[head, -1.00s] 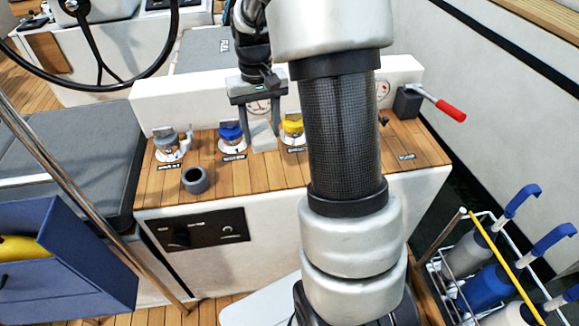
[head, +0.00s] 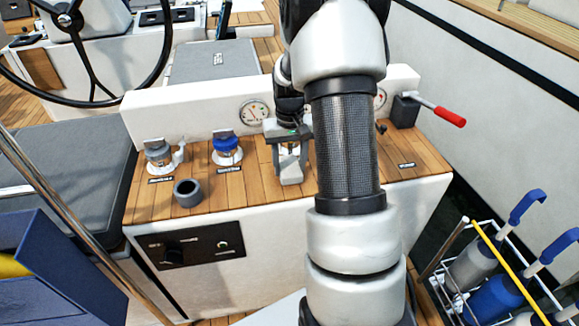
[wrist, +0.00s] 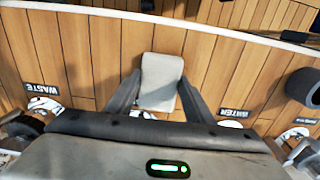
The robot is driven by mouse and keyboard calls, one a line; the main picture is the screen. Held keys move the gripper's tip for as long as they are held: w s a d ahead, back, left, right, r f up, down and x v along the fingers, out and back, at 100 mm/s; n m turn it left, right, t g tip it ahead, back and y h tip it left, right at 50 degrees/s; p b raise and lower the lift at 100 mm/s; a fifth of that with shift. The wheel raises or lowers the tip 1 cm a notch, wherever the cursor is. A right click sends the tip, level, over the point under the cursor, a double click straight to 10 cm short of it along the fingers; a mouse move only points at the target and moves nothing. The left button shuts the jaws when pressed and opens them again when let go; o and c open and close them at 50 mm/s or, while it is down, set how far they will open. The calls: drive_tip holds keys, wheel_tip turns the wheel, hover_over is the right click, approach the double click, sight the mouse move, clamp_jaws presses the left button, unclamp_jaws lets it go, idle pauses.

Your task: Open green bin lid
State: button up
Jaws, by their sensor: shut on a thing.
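I see no green bin or green lid in either view. My gripper (head: 289,158) is over the teak-topped console, right of the blue-capped fitting (head: 227,148). Its fingers are shut on a pale grey block (head: 291,172). In the wrist view the block (wrist: 161,82) sits between the two dark fingers (wrist: 160,98), with teak planks behind it. Whether the block touches the console top is unclear. My arm hides part of the console's right side.
A grey-capped fitting (head: 160,154) and a grey cup (head: 188,192) stand on the console's left. A red-handled lever (head: 437,111) is at its right end. A blue box (head: 65,270) is lower left. A wire rack (head: 478,228) with bottles stands lower right.

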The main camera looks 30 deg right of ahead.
drive_tip(key=shift+f, duration=0.2)
drive_tip(key=o, duration=0.9)
